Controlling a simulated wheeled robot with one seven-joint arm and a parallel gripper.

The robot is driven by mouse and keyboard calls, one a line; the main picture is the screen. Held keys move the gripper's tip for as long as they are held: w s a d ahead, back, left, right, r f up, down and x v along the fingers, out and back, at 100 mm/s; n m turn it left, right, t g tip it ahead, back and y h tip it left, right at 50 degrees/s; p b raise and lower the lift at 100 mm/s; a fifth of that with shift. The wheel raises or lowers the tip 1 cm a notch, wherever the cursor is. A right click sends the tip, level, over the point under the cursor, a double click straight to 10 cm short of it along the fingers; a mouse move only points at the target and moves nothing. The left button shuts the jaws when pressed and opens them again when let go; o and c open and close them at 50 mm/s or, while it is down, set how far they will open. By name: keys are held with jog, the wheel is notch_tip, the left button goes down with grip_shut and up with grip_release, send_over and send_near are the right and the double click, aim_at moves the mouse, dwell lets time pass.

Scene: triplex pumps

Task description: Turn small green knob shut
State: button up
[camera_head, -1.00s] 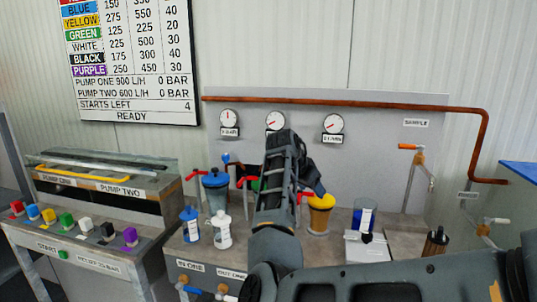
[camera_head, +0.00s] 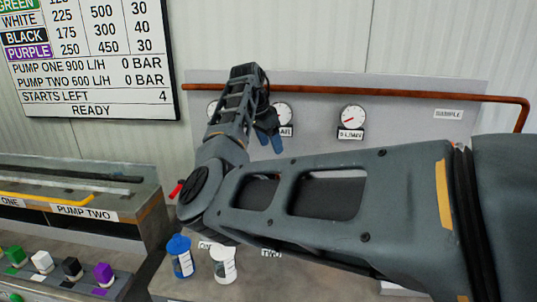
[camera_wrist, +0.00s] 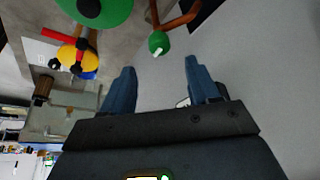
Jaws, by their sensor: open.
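A small green knob (camera_wrist: 158,43) with a white mark shows in the wrist view, beside a copper-coloured pipe. It lies just beyond the gap between my fingertips, with no contact visible. My gripper (camera_wrist: 160,65) is open and empty, its two blue fingers apart. The small green knob is hidden behind my arm there.
A larger green round part (camera_wrist: 100,10) and a yellow part with a red handle (camera_wrist: 76,58) are near the knob. A blue bottle (camera_head: 180,257) and white bottle (camera_head: 224,264) stand on the bench. Gauges (camera_head: 351,118) and a copper pipe (camera_head: 380,94) line the panel.

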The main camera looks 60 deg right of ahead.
jog(key=shift+p+x, duration=0.75)
jog(key=shift+x, duration=3.05)
jog(key=c, duration=1)
